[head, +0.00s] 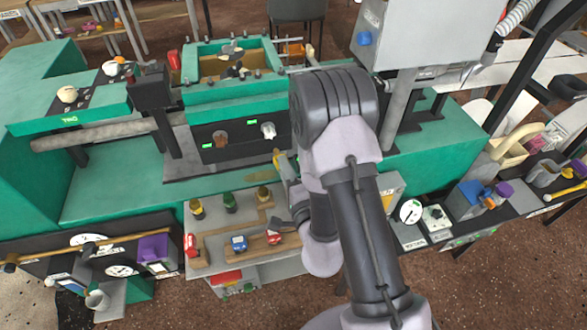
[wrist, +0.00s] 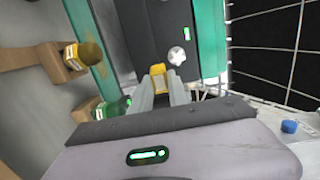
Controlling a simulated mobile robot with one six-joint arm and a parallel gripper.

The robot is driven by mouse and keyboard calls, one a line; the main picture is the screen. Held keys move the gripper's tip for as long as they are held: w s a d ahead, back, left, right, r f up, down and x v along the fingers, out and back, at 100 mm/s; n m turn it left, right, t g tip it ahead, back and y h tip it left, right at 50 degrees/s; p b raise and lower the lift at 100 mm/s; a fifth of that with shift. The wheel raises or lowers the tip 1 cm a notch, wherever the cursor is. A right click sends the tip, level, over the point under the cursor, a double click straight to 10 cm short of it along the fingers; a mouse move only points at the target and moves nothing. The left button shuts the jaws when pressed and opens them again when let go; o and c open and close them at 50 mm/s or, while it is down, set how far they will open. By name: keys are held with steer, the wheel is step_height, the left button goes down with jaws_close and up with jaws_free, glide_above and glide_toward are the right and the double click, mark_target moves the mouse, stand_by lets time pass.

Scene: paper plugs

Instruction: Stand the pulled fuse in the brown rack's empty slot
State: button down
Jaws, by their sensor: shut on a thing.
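My gripper (wrist: 160,80) is shut on a small yellow-ended fuse (wrist: 158,69), whose far end shows between the fingertips in the wrist view. In the head view the yellow fuse (head: 277,158) shows beside my arm, in front of the black panel; most of my gripper is hidden there. The brown rack (wrist: 58,66) is at the left in the wrist view, bearing an amber-topped fuse (wrist: 85,56) and a green fuse (wrist: 112,107). In the head view several fuses, including a green one (head: 230,202), stand along the shelf. I cannot make out the empty slot.
The black panel (head: 240,151) carries a brown socket (head: 221,139) and a white plug (head: 268,130). Small blue (head: 239,243) and red (head: 273,237) items sit lower on the shelf. The teal machine surrounds the panel.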

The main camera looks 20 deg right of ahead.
steer(key=s+a+r+n+g+y+p, duration=0.1)
steer(key=s+a+r+n+g+y, duration=0.15)
steer(key=a, duration=0.35)
steer(key=s+a+r+n+g+y, duration=0.2)
steer(key=a+n+g+y, duration=0.2)
steer(key=a, duration=0.2)
steer(key=s+a+r+n+g+y+p, duration=0.1)
steer(key=s+a+r+n+g+y, duration=0.1)
steer(key=s+a+n+g+y, duration=0.3)
steer(key=s+a+f+n+g+h+p, duration=0.15)
steer(key=s+a+n+g+h, duration=0.3)
steer(key=s+n+g, duration=0.5)
steer(key=s+d+f+n+h+p, duration=0.1)
steer(key=s+d+f+n+h, duration=0.1)
steer(key=d+n+h, duration=0.3)
steer(key=s+d+f+n+h+p, duration=0.2)
steer(key=s+d+n+h, duration=0.1)
steer(key=d+n, duration=0.3)
steer(key=w+d+r+n+t+p, duration=0.1)
steer(key=w+d+r+n+t, duration=0.15)
steer(key=w+d+n, duration=0.65)
steer(key=w+d+f+m+b, duration=0.2)
steer(key=d+f+m+b, duration=0.1)
steer(key=f+b, duration=0.1)
steer(key=shift+d+f+t+h, duration=0.4)
steer(key=shift+f+t, duration=0.05)
